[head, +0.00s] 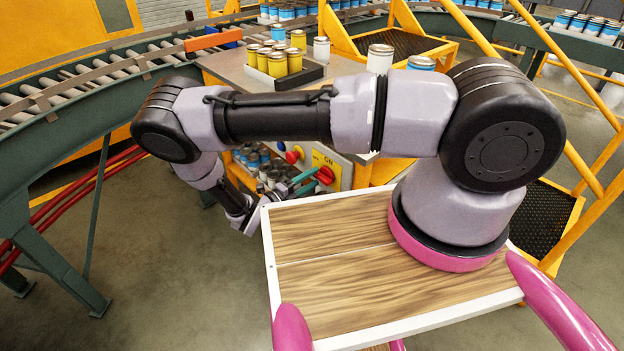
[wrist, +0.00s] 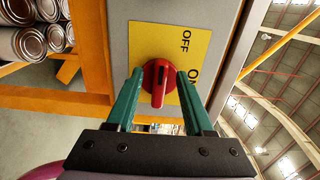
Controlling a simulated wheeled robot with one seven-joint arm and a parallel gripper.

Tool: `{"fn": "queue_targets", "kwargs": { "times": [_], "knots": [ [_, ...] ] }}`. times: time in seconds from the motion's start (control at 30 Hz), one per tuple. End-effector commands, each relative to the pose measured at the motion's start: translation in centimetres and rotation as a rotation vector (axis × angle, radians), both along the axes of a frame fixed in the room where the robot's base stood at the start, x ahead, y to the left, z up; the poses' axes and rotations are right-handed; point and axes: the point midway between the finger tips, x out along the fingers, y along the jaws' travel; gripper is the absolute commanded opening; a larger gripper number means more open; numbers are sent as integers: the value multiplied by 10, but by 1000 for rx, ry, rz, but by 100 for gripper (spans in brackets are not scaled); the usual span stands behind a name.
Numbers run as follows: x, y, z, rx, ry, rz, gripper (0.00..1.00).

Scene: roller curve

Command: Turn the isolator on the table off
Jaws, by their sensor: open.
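The isolator is a red rotary knob (wrist: 158,78) on a yellow plate (wrist: 150,40) in the wrist view. The plate carries the words OFF and ON, turned sideways in the picture. The knob's raised handle runs up and down in that picture; I cannot tell which word it marks. My gripper (wrist: 160,85) is open, with one green finger on each side of the knob; contact is not clear. In the head view the knob (head: 325,175) sits on the table's front panel below ON, with my gripper (head: 306,181) at it.
Another red knob (head: 292,157) is on the panel to the left. Yellow cans (head: 277,62) in a dark tray stand on the table (head: 340,68) above. Shelved cans (wrist: 25,42) and an orange post (wrist: 92,45) are left of the plate. A roller conveyor (head: 70,80) curves behind.

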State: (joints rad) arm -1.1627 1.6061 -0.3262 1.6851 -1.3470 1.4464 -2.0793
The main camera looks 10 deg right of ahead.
Motion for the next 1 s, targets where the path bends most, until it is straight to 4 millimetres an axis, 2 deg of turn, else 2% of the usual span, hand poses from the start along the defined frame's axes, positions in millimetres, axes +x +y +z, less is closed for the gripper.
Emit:
{"fn": "queue_targets", "kwargs": {
  "times": [0.3, 0.5, 0.67, 1.0],
  "knots": [
    [-30, 54, -1, 4, -1, 4, 52],
    [-45, 80, 0, 3, -1, 4, 52],
    [-50, 88, 0, 2, 0, 1, 52],
    [-51, 88, 0, 1, 1, 1, 52]
  ]
}}
